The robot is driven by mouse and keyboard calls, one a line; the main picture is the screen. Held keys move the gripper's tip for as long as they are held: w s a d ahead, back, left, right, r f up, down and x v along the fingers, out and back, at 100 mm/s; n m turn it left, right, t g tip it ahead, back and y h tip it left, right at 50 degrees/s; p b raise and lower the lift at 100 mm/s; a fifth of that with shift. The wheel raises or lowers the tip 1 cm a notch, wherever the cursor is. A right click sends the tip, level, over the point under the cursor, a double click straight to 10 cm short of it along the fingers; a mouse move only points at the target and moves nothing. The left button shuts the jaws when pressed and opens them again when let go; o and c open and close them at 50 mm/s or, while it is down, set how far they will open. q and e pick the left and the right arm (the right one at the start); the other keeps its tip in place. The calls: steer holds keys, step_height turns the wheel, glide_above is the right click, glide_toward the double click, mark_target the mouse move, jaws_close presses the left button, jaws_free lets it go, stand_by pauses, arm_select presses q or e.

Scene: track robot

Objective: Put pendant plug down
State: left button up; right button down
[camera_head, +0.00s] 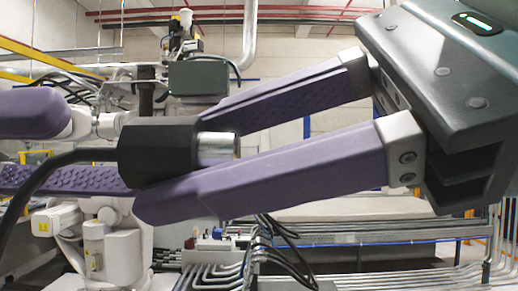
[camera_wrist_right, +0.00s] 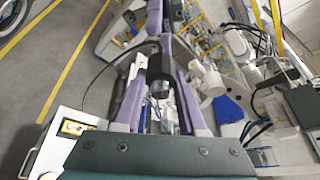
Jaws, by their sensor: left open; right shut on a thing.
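The pendant plug (camera_head: 157,150) is a black body with a silver metal end (camera_head: 218,148) pointing right and a black cable (camera_head: 45,170) leaving on its left. It also shows in the right wrist view (camera_wrist_right: 159,68). My right gripper (camera_head: 185,165) comes in from the right, its purple fingers shut on the plug, which is held in the air. My left gripper (camera_head: 95,150) is at the left with its purple fingers apart. The cable passes between them, and its lower fingertip is partly hidden behind the plug and the right finger.
A small box with coloured buttons (camera_head: 212,241) sits over silver pipes (camera_head: 210,262) below. White robot machinery (camera_head: 108,250) stands at lower left. The right wrist view shows grey floor with a yellow line (camera_wrist_right: 72,62) at left and a blue item (camera_wrist_right: 228,108) at right.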

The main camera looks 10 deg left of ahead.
arm_select(q)
steer(key=v, duration=0.6)
steer(key=d+f+n+y, duration=0.2)
steer(key=f+y, duration=0.1)
steer(key=f, duration=0.6)
steer(key=d+f+n+y, duration=0.2)
steer(key=f+y, duration=0.2)
steer(key=f, duration=0.5)
arm_select(e)
steer(key=shift+w+d, duration=0.1)
steer(key=shift+d, duration=0.1)
arm_select(q)
steer(key=s+a+f+n+y, duration=0.2)
steer(key=s+f+n+y, duration=0.1)
steer(key=s+f+y, duration=0.4)
step_height(320, 180, down, 5)
steer(key=y, duration=0.3)
steer(key=shift+r, duration=0.15)
arm_select(e)
steer(key=d+f+m+t+h, duration=0.1)
steer(key=d+f+m+t, duration=0.2)
steer(key=d, duration=0.8)
steer(key=d+f+m+t+h, duration=0.1)
steer(key=d+f+m+t, duration=0.2)
steer(key=d, duration=0.9)
step_height(320, 180, down, 3)
steer(key=shift+w+d+r+t+h, duration=0.1)
steer(key=shift+w+d+t+h, duration=0.2)
steer(key=shift+t, duration=0.5)
